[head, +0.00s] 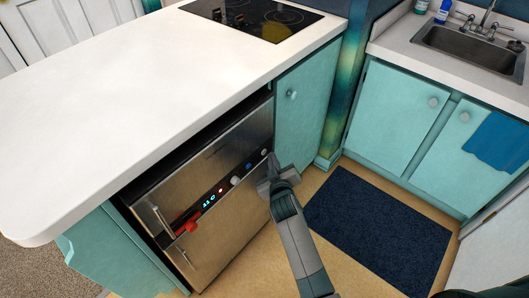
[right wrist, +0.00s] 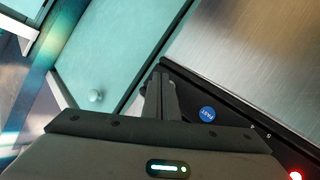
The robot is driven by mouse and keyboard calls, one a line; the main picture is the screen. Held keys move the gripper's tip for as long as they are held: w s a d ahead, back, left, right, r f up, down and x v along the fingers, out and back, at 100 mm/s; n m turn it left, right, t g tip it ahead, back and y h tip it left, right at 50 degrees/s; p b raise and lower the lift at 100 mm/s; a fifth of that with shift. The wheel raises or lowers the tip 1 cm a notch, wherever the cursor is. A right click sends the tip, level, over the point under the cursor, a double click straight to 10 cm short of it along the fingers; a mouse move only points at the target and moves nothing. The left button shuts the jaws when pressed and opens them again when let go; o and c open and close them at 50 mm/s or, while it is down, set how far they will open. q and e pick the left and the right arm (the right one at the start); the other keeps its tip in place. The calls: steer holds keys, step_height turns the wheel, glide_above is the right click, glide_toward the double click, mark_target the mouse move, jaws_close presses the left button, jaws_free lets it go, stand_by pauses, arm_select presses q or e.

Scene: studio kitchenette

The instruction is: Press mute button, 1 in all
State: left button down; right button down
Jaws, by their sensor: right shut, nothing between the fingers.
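A steel built-in appliance (head: 230,142) under the counter has a slanted black control strip with a lit display (head: 209,201). A round blue button (head: 248,166) with small white lettering sits near the strip's right end. The lettering is too small to read surely. The blue button also shows in the right wrist view (right wrist: 207,114), just right of my fingers. My right gripper (head: 271,160) is shut and empty at the strip's right end, beside the button. I cannot tell whether the fingertips touch the panel. My left gripper is not in view.
A white knob (head: 235,180), a red light (head: 220,190) and a red part (head: 190,227) lie along the strip. A white countertop (head: 150,75) overhangs the appliance. A teal cabinet door (head: 304,108) stands right of it. A dark blue mat (head: 378,232) covers open floor.

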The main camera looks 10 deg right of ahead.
steer(key=shift+w+a, duration=0.5)
steer(key=shift+w, duration=0.1)
stand_by(1.0)
stand_by(0.3)
steer(key=shift+s+d, duration=0.1)
steer(key=shift+s+d+p, duration=0.4)
steer(key=shift+s+p, duration=0.05)
steer(key=shift+s, duration=0.05)
steer(key=s+d+p, duration=0.1)
steer(key=s, duration=0.1)
steer(key=s+d+p, duration=0.1)
steer(key=s+d, duration=0.1)
steer(key=shift+p, duration=0.35)
stand_by(0.3)
